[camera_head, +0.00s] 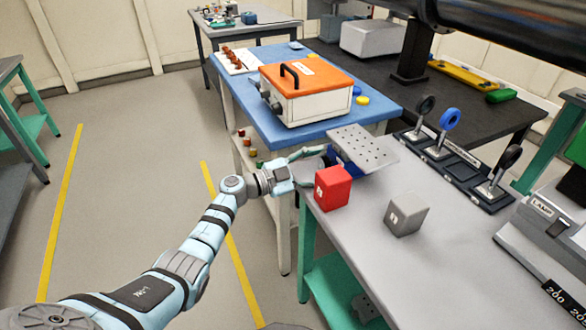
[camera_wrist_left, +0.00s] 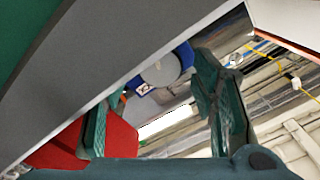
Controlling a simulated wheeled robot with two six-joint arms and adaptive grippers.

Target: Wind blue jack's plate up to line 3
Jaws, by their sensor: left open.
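In the left wrist view a blue round part with a grey centre (camera_wrist_left: 163,72), seemingly the jack's knob, shows beyond and between my fingers. My left gripper (camera_head: 314,169) is open beside the jack's left side; its dark green fingers also show in the wrist view (camera_wrist_left: 155,110). Nothing is visibly held, and the fingers look apart from the blue part. I cannot read the jack's lines. My right gripper is not in view.
A red block (camera_head: 333,189) sits very close to my left gripper; it also shows in the wrist view (camera_wrist_left: 60,147). A grey block (camera_head: 407,214) stands to the right. An orange-lidded box (camera_head: 305,88) is on the blue table behind.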

